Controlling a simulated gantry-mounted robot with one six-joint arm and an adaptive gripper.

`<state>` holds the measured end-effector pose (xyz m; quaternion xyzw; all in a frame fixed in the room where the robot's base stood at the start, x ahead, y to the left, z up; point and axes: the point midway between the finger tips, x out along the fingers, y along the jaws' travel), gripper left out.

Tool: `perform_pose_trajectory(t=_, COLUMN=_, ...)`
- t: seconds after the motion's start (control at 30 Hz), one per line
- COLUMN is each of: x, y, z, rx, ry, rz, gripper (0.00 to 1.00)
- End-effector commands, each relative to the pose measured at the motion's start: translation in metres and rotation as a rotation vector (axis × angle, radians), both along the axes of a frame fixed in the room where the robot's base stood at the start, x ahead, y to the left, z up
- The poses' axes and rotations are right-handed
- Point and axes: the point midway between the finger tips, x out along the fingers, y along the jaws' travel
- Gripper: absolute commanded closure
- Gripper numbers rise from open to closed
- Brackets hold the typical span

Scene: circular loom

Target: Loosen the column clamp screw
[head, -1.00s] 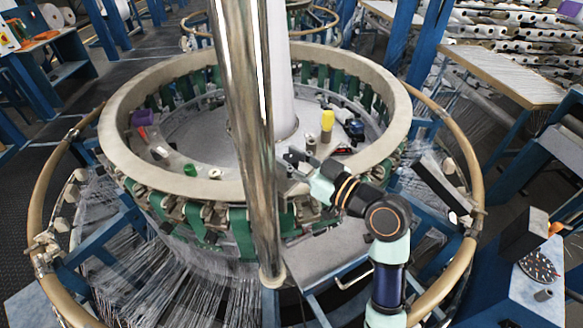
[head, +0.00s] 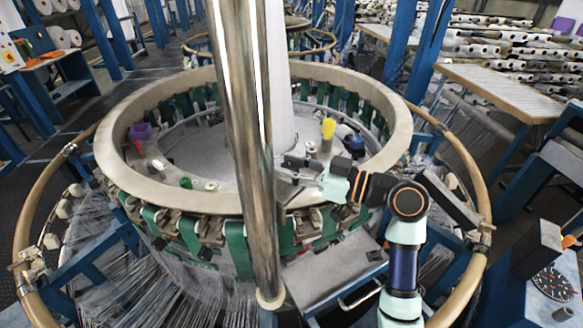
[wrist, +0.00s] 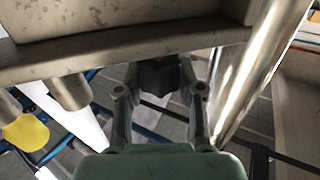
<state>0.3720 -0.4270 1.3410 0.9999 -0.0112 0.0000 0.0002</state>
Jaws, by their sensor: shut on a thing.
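The column (head: 245,130) is a shiny metal post standing in front of the loom ring; it also shows at the right of the wrist view (wrist: 262,85). My gripper (head: 290,166) is just right of the column, above the ring's near rim. In the wrist view my gripper (wrist: 160,78) has its two fingers around a dark faceted knob, which appears to be the column clamp screw (wrist: 158,76). The fingers are shut on it. The screw is too small to make out in the head view, and its shaft is hidden.
The pale loom ring (head: 170,200) surrounds a grey inner plate. On the plate are a yellow cup (head: 328,128), a purple item (head: 140,131) and a green item (head: 186,183). A tan outer hoop (head: 478,180) runs around the loom. A wooden-topped table (head: 490,90) stands at the right.

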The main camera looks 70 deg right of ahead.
Motion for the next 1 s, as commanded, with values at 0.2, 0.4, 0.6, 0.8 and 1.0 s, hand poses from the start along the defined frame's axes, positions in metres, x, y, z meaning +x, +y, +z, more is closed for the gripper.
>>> perform_pose_trajectory(t=0.2, x=0.0, y=0.0, z=0.0, rx=0.001, ry=0.0, rz=0.0, gripper=0.37)
perform_pose_trajectory(t=0.4, x=0.0, y=0.0, z=0.0, rx=0.001, ry=0.0, rz=0.0, gripper=0.37)
perform_pose_trajectory(t=0.6, x=-0.012, y=0.0, z=0.0, rx=0.0, ry=0.0, rz=-0.003, gripper=0.37)
perform_pose_trajectory(t=0.8, x=-0.06, y=0.0, z=0.0, rx=0.0, ry=0.0, rz=-0.005, gripper=0.37)
perform_pose_trajectory(t=1.0, x=-0.103, y=0.002, z=0.0, rx=0.001, ry=0.001, rz=-0.004, gripper=0.37)
